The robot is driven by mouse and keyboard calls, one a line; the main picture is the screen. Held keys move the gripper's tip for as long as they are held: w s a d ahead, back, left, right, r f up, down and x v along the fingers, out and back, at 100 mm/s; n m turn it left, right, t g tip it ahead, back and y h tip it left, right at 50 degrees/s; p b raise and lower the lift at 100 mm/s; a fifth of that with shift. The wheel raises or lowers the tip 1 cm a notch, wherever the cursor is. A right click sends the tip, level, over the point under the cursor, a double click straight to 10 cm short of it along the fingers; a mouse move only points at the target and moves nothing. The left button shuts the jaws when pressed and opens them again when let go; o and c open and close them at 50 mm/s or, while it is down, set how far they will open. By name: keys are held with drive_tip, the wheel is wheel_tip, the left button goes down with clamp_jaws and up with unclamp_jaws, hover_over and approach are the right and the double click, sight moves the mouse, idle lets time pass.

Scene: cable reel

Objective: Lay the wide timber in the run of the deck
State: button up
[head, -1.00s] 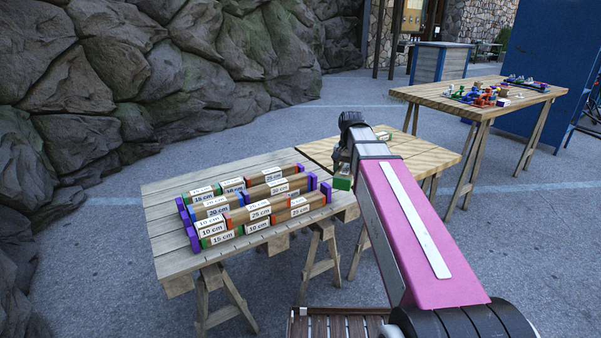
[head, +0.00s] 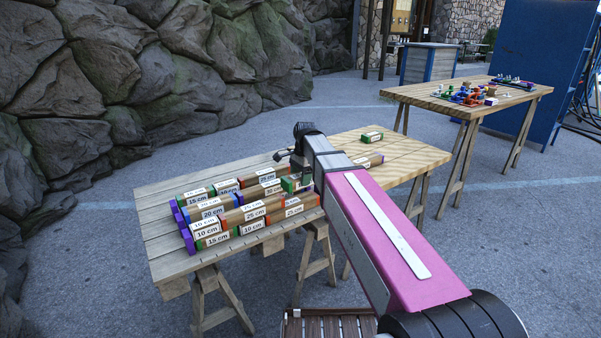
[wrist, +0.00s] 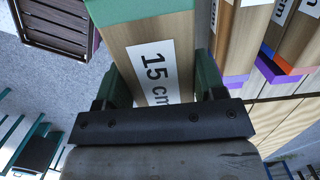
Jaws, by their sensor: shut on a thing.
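My gripper (wrist: 162,88) is shut on a timber (wrist: 182,32) with a green end and a "15 cm" label; the fingers press on both its sides. In the head view the held timber (head: 291,184) shows only in part below my gripper (head: 302,165), at the right end of the deck rows. I cannot tell whether it touches anything beneath. The deck (head: 240,216) is several rows of labelled timbers with coloured ends, between purple end pieces (head: 188,241), on a grey plank table (head: 160,250). My arm hides part of the right end.
A lighter wooden table (head: 425,158) adjoins on the right, with a green-ended timber (head: 371,137) and another timber (head: 371,160) on it. A farther table (head: 440,92) holds small coloured parts. A rock wall stands behind; the deck table's left side is bare.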

drive_tip(key=shift+f, duration=2.6)
drive_tip(key=shift+f, duration=0.3)
drive_tip(key=o, duration=1.1)
